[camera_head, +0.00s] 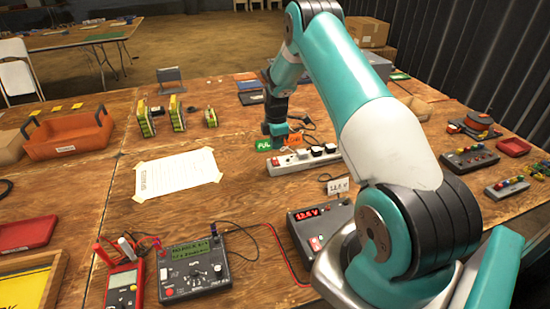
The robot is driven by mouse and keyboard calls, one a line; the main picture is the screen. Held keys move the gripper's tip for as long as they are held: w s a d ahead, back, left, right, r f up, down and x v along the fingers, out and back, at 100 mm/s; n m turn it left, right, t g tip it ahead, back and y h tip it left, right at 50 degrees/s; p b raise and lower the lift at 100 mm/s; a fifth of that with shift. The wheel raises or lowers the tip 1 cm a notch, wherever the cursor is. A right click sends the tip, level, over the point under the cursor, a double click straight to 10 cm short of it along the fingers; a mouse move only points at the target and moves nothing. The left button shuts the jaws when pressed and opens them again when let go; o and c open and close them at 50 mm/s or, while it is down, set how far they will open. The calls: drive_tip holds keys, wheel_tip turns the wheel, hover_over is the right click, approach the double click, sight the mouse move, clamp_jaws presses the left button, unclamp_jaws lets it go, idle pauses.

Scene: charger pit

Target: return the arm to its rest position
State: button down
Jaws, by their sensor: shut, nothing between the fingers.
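My arm reaches from the lower right up over the table and bends down at its far end. My gripper (276,140) is at that end, small and dark in the picture, pointing down just behind the white power strip (292,161). It is shut, with nothing seen in it. Whether its tips touch the strip or the table is not clear. My arm hides part of the right half of the table.
The power strip has several black plugs, with green and orange labels beside it. A power supply (309,238), black meter (194,268) and red multimeter (123,287) stand in front. An orange bin (68,139) is at left. Bare wood lies around the taped paper (177,174).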

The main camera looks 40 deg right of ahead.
drive_tip(key=shift+r, duration=0.3)
drive_tip(key=s+a+r+m+t+y, duration=0.1)
drive_tip(key=s+a+r, duration=0.2)
drive_tip(key=a+r, duration=0.8)
drive_tip(key=s+a+r+m+y, duration=0.1)
drive_tip(key=s+a+r+m, duration=0.15)
drive_tip(key=a+r, duration=0.9)
drive_tip(key=s+a+r, duration=0.1)
drive_tip(key=s+a, duration=0.4)
drive_tip(key=s, duration=0.3)
drive_tip(key=s+a+r+m+y, duration=0.1)
drive_tip(key=s+a+r, duration=0.1)
drive_tip(key=s+a, duration=0.4)
drive_tip(key=s+a+r+m+g+y, duration=0.1)
drive_tip(key=s+a, duration=0.4)
drive_tip(key=s, duration=0.6)
drive_tip(key=shift+s+a+r, duration=0.3)
drive_tip(key=shift+r, duration=0.15)
